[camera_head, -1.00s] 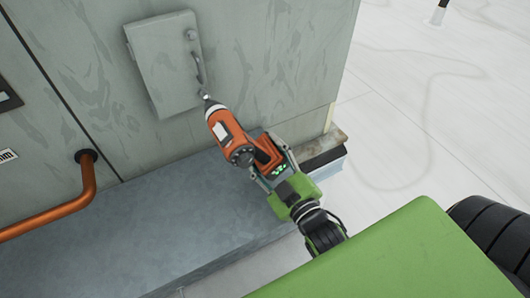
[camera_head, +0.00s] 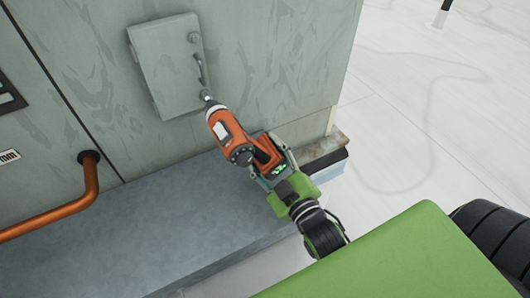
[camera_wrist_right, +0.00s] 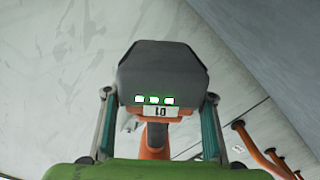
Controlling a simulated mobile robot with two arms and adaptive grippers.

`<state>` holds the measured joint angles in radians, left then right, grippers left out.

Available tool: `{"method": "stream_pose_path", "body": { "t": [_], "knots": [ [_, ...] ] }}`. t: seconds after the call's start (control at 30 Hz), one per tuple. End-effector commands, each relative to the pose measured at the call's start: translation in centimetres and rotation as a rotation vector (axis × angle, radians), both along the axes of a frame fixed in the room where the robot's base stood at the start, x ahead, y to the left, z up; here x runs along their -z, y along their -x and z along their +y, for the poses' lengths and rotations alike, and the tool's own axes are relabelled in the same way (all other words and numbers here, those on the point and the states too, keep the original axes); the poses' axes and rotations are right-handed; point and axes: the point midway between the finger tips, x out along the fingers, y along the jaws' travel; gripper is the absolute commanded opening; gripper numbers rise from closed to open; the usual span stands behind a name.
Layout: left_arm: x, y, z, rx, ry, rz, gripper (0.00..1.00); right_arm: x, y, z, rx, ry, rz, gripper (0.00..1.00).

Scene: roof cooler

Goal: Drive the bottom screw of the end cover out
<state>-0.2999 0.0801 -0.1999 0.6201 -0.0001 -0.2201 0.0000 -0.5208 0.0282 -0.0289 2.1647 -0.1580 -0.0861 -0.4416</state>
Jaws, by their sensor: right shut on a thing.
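The end cover (camera_head: 160,70) is a grey rectangular plate with a handle on its right side, on the cabinet wall. An orange power driver (camera_head: 230,135) points up at the cover's lower right corner, its tip at or very near the surface. The bottom screw cannot be made out; the tip may hide it. My right gripper (camera_head: 268,165) is shut on the driver's grip end. In the right wrist view the driver's dark battery end (camera_wrist_right: 160,75), with green lights, sits between the two fingers (camera_wrist_right: 158,130). My left gripper is out of view.
A copper-coloured pipe (camera_head: 60,215) bends out of the cabinet (camera_head: 285,60) at left. A grey ledge (camera_head: 150,230) runs below the cabinet. Open pale floor (camera_head: 440,120) lies to the right.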

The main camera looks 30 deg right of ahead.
Motion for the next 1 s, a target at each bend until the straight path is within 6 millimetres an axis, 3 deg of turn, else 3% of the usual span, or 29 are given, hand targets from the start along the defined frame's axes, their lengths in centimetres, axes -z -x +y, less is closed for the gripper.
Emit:
{"method": "stream_pose_path", "body": {
  "t": [0.03, 1.0],
  "knots": [
    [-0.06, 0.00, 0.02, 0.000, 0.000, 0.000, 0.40, -0.70, -0.18, 0.03, -0.001, -0.002, -0.015, 0.00],
    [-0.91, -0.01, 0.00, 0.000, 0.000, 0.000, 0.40, -0.94, -0.33, 0.01, -0.001, -0.004, -0.019, 0.00]
  ]
}}
